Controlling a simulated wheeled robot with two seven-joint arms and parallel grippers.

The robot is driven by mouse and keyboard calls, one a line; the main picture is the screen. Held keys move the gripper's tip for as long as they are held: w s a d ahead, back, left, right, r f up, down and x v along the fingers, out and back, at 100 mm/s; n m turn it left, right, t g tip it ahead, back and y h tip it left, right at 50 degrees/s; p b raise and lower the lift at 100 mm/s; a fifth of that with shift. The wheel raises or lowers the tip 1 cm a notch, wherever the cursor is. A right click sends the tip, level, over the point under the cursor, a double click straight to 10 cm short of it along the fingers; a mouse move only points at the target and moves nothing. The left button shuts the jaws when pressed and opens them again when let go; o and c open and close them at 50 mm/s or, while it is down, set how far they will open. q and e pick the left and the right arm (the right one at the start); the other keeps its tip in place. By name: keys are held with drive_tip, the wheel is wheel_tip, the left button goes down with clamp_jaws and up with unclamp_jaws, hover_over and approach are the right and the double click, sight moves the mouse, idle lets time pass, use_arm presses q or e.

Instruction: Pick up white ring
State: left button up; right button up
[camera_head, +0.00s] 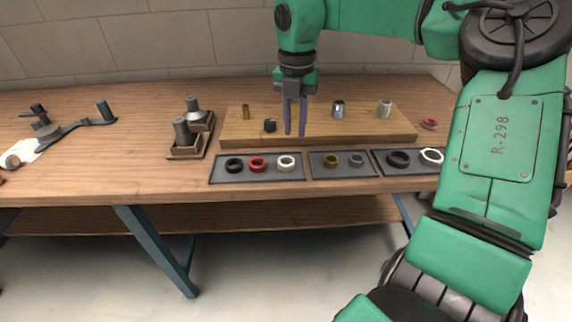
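A small white ring (286,162) lies flat in the left grey tray (217,178), to the right of a red ring (257,164) and a black ring (234,166). A larger white ring (432,156) lies in the right grey tray (410,172), partly behind my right arm. My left gripper is not in view.
A wooden board (350,126) holds several small fittings. The middle tray (319,173) holds a brown ring (330,161) and a grey ring (357,160). Wooden boxes (186,152) with grey parts stand to the left. The table between these and the far-left tools is clear.

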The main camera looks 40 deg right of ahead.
sight(293, 161)
wheel_tip(293, 161, down, 9)
drive_tip(key=shift+f+p, duration=0.1)
drive_tip(key=shift+p, duration=0.35)
drive_tip(key=shift+w+f, duration=0.15)
drive_tip(key=shift+f, duration=0.1)
clamp_jaws()
